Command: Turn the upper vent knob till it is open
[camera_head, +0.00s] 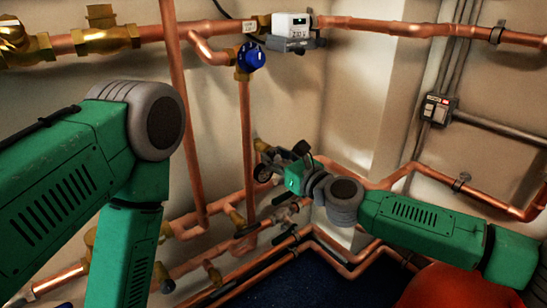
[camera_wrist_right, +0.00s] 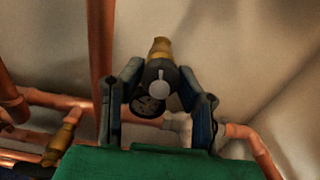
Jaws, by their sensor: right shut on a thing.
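My right gripper (camera_head: 268,163) is at the wall pipes, low in the middle of the head view. In the right wrist view my right gripper (camera_wrist_right: 162,85) is shut on a dark round knob (camera_wrist_right: 150,106), with one finger on each side of it. A grey disc shows on the knob's dark body, and a brass fitting (camera_wrist_right: 161,47) sticks out above it. Whether this knob is open cannot be told. My left arm crosses the left of the head view, and its gripper is out of view.
A blue round handle (camera_head: 251,57) and a white meter (camera_head: 290,25) sit on the upper copper pipe. A vertical copper pipe (camera_head: 246,140) runs close to the left of my right gripper. More copper pipes (camera_head: 345,258) run below. A grey switch box (camera_head: 437,109) is on the right wall.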

